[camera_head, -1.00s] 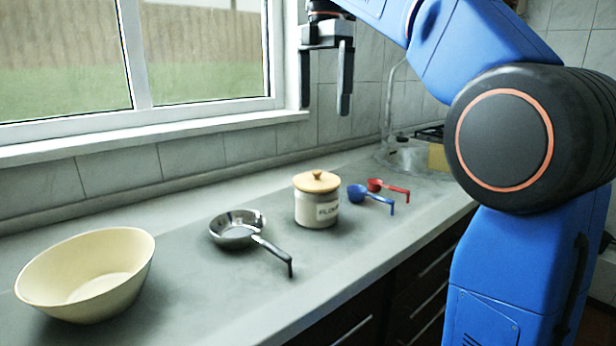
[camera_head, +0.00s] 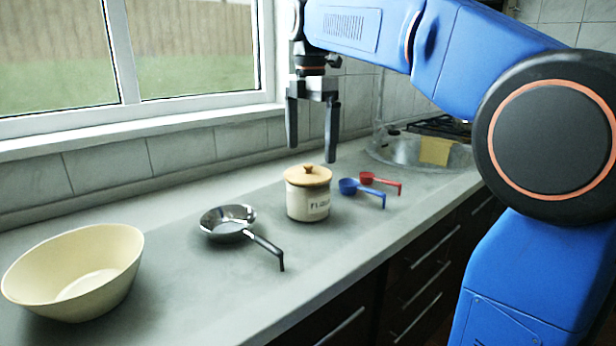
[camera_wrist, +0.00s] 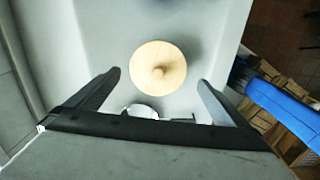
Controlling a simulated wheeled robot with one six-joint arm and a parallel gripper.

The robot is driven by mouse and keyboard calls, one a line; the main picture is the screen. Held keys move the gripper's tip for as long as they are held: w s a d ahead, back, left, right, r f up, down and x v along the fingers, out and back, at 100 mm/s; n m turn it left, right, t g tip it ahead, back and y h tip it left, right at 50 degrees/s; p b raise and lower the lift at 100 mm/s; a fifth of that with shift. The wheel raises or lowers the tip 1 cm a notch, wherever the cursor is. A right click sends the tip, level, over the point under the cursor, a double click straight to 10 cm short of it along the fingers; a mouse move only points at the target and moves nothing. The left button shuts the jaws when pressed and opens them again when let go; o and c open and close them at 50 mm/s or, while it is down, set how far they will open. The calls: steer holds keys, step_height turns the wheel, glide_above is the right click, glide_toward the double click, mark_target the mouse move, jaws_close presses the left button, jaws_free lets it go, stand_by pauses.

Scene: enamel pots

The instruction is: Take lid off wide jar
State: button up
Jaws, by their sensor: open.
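The wide jar (camera_head: 307,204) is a cream canister with dark lettering, standing upright on the counter. Its round wooden lid (camera_head: 318,176) with a small knob sits on top. In the wrist view the lid (camera_wrist: 158,68) shows from above as a pale disc, ahead of and between the fingertips. My gripper (camera_head: 312,155) is open and empty, its fingers pointing down just above the lid in the head view, with no visible contact. In the wrist view my gripper (camera_wrist: 158,77) has its two fingers spread wider than the lid.
A small metal pan (camera_head: 229,233) with a black handle lies left of the jar, and a cream bowl (camera_head: 120,282) farther left. Blue (camera_head: 348,187) and red (camera_head: 367,178) scoops lie to the right. The window wall (camera_head: 180,150) runs behind; the counter's front is clear.

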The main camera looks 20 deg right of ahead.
mark_target(308, 165)
steer(key=shift+w+a+f, duration=0.1)
steer(key=shift+f, duration=1.2)
steer(key=shift+a+f, duration=0.1)
steer(key=shift+f, duration=1.2)
steer(key=shift+c, duration=0.3)
steer(key=c, duration=0.8)
